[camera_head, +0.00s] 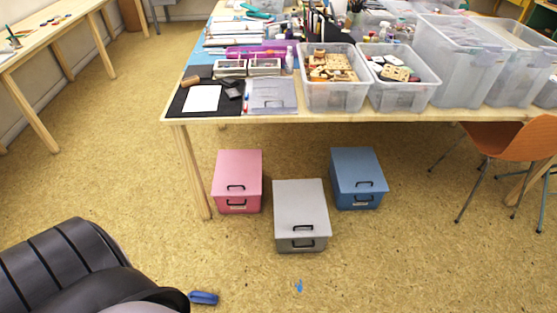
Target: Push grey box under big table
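The grey box (301,206) stands on the floor in front of the big table (320,115), with its dark handle facing me. It is nearer to me than the pink box (238,172) and the blue box (357,168), which stand at the table's front on either side of it. A gap of floor between these two lies behind the grey box. A dark part of my own body fills the lower left corner. Neither of my grippers can be made out, and nothing is seen touching the grey box.
A wooden table leg (193,172) stands left of the pink box. An orange chair (510,140) is at the right. A blue item (203,298) and a small blue piece (298,286) show low in the picture. Floor before the grey box is mostly clear.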

